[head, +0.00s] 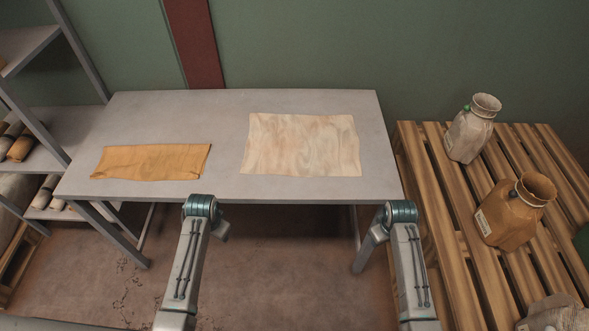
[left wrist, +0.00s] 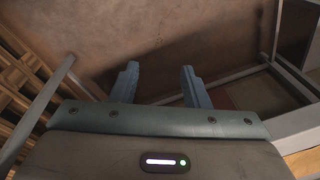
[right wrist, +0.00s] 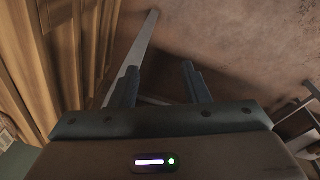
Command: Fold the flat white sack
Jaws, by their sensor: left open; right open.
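The flat white sack (head: 302,146) lies spread out on the right half of the grey table (head: 225,112), its pale surface stained with light brown patches. A folded-looking orange-tan sack (head: 150,162) lies on the left half. My left gripper shows in the left wrist view (left wrist: 158,85), open and empty, with bare floor beyond its fingers. My right gripper shows in the right wrist view (right wrist: 162,88), also open and empty, over floor and a table leg. In the head view both arms stand in front of the table's near edge, apart from the sacks; their fingers are hidden there.
A wooden pallet (head: 433,165) on the right holds an upright pale sack (head: 469,134) and a brown sack (head: 508,219), both open-necked. A grey shelf (head: 80,128) with rolls stands at the left. The tabletop between the two flat sacks is clear.

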